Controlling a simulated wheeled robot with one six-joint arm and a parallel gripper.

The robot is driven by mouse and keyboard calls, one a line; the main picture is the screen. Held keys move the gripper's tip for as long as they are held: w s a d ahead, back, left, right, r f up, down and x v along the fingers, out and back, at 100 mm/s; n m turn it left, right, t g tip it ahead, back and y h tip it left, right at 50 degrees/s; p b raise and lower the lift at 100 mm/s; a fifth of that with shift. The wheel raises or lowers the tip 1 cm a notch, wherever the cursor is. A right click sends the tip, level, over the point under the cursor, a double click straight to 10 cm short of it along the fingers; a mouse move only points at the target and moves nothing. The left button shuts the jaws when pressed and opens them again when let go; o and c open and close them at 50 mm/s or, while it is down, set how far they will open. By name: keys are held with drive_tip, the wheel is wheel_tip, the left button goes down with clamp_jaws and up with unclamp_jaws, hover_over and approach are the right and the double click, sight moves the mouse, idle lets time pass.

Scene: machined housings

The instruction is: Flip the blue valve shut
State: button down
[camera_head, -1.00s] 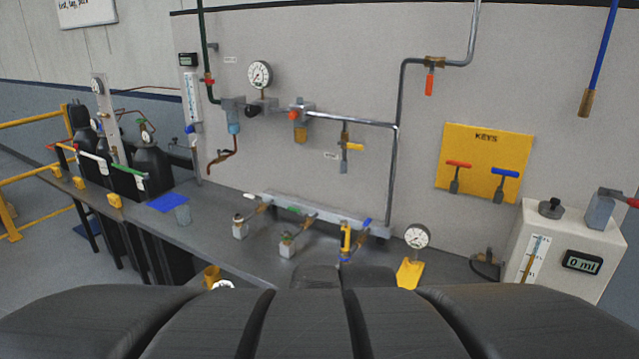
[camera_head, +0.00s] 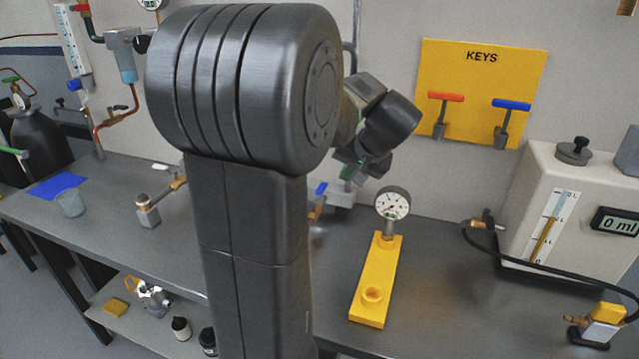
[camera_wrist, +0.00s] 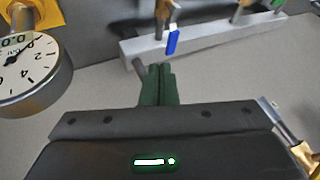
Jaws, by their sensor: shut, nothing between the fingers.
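The blue valve handle (camera_wrist: 172,40) sits at a brass valve on the light grey manifold rail (camera_wrist: 205,35) in the wrist view. In the head view the blue handle (camera_head: 320,188) is small and partly hidden behind my arm. My gripper (camera_wrist: 158,70) has its dark green fingers together, with nothing between them. The fingertips appear just below the blue handle in the wrist view, with a narrow gap in the picture; I cannot judge the depth. In the head view my gripper (camera_head: 352,171) is in front of the rail, right of the blue handle.
A pressure gauge (camera_head: 392,203) on a yellow stand (camera_head: 376,285) is close to my gripper; its dial (camera_wrist: 28,65) fills the wrist view's left. A yellow key board (camera_head: 470,75) hangs behind. A white metering box (camera_head: 565,210) stands right. My arm hides the middle bench.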

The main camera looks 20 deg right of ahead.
drive_tip(key=shift+w+d+r, duration=0.1)
drive_tip(key=shift+w+d, duration=0.1)
drive_tip(key=shift+d, duration=0.05)
drive_tip(key=x, duration=1)
